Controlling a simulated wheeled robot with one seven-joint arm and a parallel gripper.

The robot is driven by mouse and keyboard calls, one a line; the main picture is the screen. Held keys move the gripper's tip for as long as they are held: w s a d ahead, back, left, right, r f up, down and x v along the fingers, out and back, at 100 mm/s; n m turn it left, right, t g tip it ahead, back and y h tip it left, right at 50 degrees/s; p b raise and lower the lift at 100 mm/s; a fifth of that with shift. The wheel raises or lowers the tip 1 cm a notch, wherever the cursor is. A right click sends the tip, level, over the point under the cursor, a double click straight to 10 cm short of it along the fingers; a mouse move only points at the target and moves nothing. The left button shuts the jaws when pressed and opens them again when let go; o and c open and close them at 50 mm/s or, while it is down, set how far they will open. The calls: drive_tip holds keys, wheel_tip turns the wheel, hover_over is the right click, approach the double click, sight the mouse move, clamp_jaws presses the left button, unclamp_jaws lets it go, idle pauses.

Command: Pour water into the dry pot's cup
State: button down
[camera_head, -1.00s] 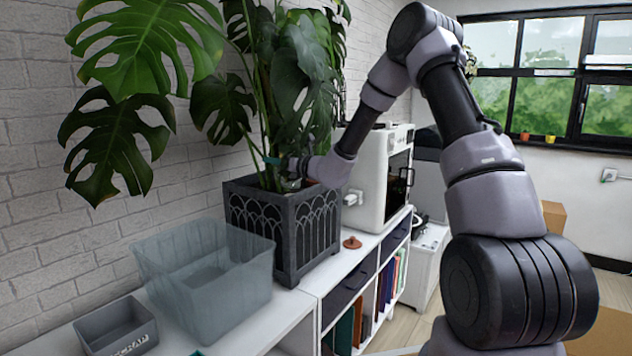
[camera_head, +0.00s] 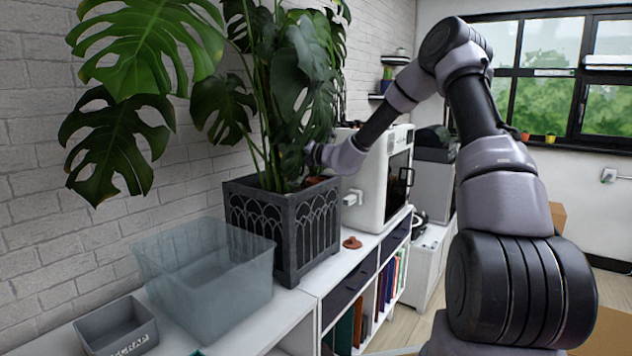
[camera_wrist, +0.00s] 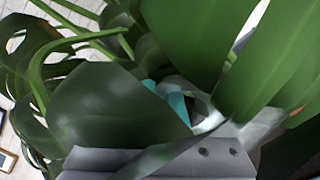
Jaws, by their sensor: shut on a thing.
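The dark planter pot (camera_head: 262,232) with arched panels stands on the white shelf, holding a tall broad-leaved plant (camera_head: 285,85). A terracotta edge, likely the cup (camera_head: 318,180), shows inside the pot's right rim; a terracotta patch (camera_wrist: 294,112) shows at right in the wrist view. My gripper (camera_wrist: 176,102) has teal fingers, partly covered by leaves. It is shut on a pale, partly clear thing (camera_wrist: 208,118), mostly hidden, so its shape and any water cannot be told. In the head view my gripper is behind leaves above the pot's right side.
A small terracotta lid (camera_head: 352,242) lies on the shelf right of the pot. A clear bin (camera_head: 205,285) and a grey scrap tray (camera_head: 118,328) stand at left. A white machine (camera_head: 372,180) stands close behind my wrist. Leaves crowd my gripper.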

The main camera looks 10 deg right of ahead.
drive_tip(key=shift+w+d+r+m, duration=0.25)
drive_tip(key=shift+r+m, duration=0.1)
drive_tip(key=shift+m, duration=0.25)
drive_tip(key=shift+w+d+f+m, duration=0.15)
drive_tip(key=shift+w+d+m, duration=0.35)
drive_tip(key=shift+m, duration=0.4)
drive_tip(key=shift+w+d+f+m, duration=0.15)
drive_tip(key=shift+w+d+m, duration=0.3)
drive_tip(key=shift+m, duration=0.45)
idle(1.6)
drive_tip(key=n, duration=0.1)
drive_tip(key=s+a+n, duration=0.2)
drive_tip(key=n, duration=0.1)
drive_tip(key=shift+s+a+r, duration=0.15)
drive_tip(key=shift+a+r, duration=0.1)
drive_tip(key=shift+r, duration=0.15)
drive_tip(key=shift+d+f, duration=0.2)
drive_tip(key=shift+f, duration=0.3)
drive_tip(key=shift+s+a+f+n, duration=0.25)
drive_tip(key=shift+a+f+n, duration=0.15)
drive_tip(key=shift+n, duration=0.5)
drive_tip(key=shift+s+a+n, duration=0.1)
drive_tip(key=shift+s+n, duration=0.05)
drive_tip(key=shift+n, duration=0.15)
